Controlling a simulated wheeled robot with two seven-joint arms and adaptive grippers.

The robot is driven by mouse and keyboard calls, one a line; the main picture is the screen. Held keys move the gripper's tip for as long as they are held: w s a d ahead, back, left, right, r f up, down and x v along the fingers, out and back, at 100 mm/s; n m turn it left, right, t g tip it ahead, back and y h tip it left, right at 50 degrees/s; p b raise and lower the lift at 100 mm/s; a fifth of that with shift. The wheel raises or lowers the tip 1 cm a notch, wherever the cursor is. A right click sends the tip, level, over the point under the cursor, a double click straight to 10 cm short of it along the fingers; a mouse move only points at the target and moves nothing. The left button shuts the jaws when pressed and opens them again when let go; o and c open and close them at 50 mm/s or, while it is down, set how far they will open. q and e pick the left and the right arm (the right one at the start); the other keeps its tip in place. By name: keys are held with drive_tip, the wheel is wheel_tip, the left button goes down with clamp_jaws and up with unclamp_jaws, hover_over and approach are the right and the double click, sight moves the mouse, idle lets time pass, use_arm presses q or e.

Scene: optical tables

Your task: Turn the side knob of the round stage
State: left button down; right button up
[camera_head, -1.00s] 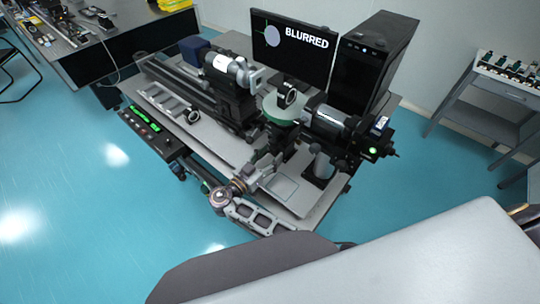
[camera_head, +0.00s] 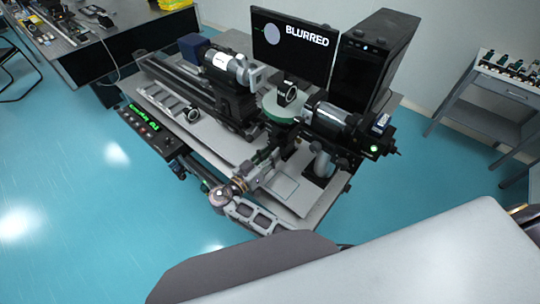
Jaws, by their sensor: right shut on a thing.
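The round stage (camera_head: 270,108) has a green disc top with a small dark ring-shaped mount (camera_head: 287,94) standing on it. It is on the grey optical table, between two cylindrical instruments. My right gripper (camera_head: 272,151) reaches up from the front to the near side of the stage, below the disc. It is shut on the side knob, which its fingers mostly hide. My left gripper is not in view.
A monitor (camera_head: 311,62) behind the stage reads "BLURRED" beside a grey disc. A black computer tower (camera_head: 361,68) stands right of it. A silver-black cylinder (camera_head: 330,119) is close to the stage's right. A control box (camera_head: 150,130) with green display sits at the left front edge.

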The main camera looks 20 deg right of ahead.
drive_tip(key=shift+n, duration=0.3)
drive_tip(key=o, duration=1)
drive_tip(key=shift+m+p, duration=0.4)
drive_tip(key=shift+m, duration=1)
